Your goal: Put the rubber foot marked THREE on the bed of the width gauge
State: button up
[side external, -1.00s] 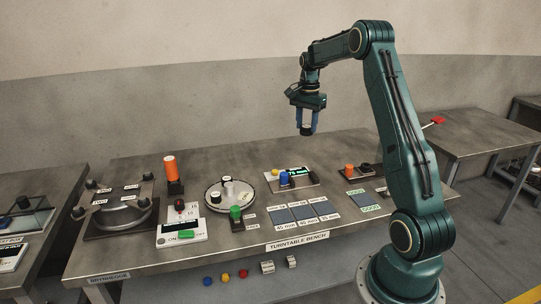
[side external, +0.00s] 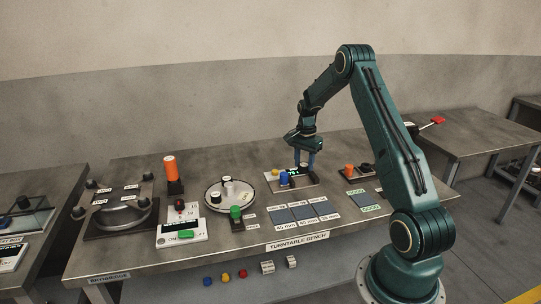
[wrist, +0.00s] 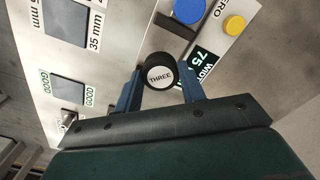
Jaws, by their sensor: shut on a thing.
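My gripper (side external: 304,162) is shut on the rubber foot marked THREE (wrist: 159,76), a black round piece with a white top label. The blue fingers stand on either side of it in the wrist view. The width gauge (side external: 309,182) is a pale plate with a blue part (side external: 284,178), a yellow button (wrist: 234,25) and a green-lit display (wrist: 201,66). My gripper is low at the gauge's right part in the side view. I cannot tell whether the foot touches the bed. The fingers partly hide the display.
Marked pads (side external: 303,212) lie in front of the gauge. A turntable (side external: 229,193) and a green knob (side external: 235,212) stand to the left. A plate with an orange part (side external: 349,169) is at the right, close to my arm.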

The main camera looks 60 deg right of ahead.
aim_at(304, 165)
jog(key=shift+f, duration=2.15)
jog(key=shift+f, duration=0.15)
jog(key=o, duration=0.7)
notch_tip(304, 165, up, 12)
jog(key=shift+r, duration=0.2)
